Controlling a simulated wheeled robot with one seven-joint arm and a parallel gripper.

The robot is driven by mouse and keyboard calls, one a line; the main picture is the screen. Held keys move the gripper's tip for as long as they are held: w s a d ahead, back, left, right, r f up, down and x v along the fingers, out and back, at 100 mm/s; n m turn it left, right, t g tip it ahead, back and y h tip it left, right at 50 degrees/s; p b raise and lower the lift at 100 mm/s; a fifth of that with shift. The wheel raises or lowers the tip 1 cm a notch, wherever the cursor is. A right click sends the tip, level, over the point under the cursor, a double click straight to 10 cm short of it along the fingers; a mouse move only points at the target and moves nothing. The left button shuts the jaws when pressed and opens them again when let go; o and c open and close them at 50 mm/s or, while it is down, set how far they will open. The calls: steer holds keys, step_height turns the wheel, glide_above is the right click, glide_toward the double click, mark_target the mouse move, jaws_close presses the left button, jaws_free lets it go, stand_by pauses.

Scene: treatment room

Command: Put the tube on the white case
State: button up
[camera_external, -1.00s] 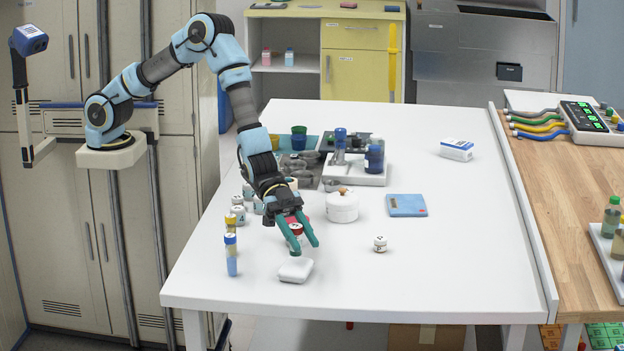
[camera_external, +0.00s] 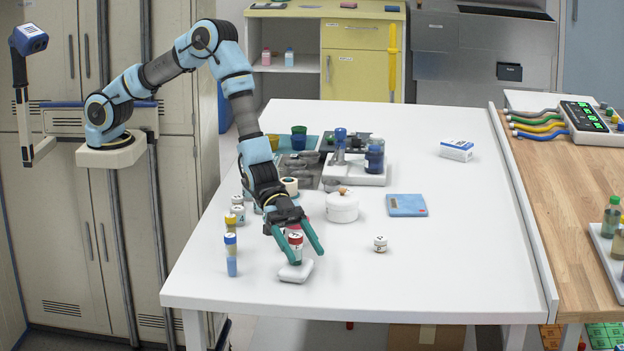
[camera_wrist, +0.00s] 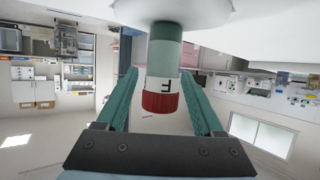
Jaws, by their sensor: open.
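The tube (camera_external: 296,248) has a red cap, a white label with a dark letter and a green lower part. It stands upright with its lower end on the white case (camera_external: 294,273), a small rounded box near the table's front left. In the wrist view the tube (camera_wrist: 163,58) appears inverted, its far end against the white case (camera_wrist: 172,10). My gripper (camera_external: 307,256) is open around the tube, and the wrist view shows gaps between the tube and both green fingers (camera_wrist: 158,76).
A white round pot (camera_external: 342,208), a blue flat box (camera_external: 407,205) and a small jar (camera_external: 380,244) stand to the right. The table's (camera_external: 450,270) front right is clear.

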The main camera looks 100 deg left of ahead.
steer(key=shift+r, duration=0.15)
steer(key=s+a+r+n+y+b, duration=0.1)
steer(key=s+a+n+y, duration=0.2)
steer(key=a, duration=0.7)
steer(key=s+a+r+n+g+y+b, duration=0.1)
steer(key=s+a+y, duration=0.2)
steer(key=s+a, duration=0.5)
steer(key=s+a+r+n+y+b, duration=0.1)
steer(key=s+a+y, duration=0.15)
steer(key=a, duration=0.85)
steer(key=s+a+n+g, duration=0.1)
steer(key=s+a, duration=0.1)
steer(key=s, duration=0.1)
steer(key=s+a+n+g+y, duration=0.1)
steer(key=s+a, duration=0.2)
steer(key=s+a+n+g+y, duration=0.1)
steer(key=s+a, duration=0.1)
steer(key=s, duration=0.1)
steer(key=shift+s+a+r, duration=0.1)
steer(key=shift+a+r, duration=0.1)
steer(key=shift+r, duration=0.05)
steer(key=s+a+n+g, duration=0.2)
steer(key=s, duration=0.4)
steer(key=shift+s, duration=0.3)
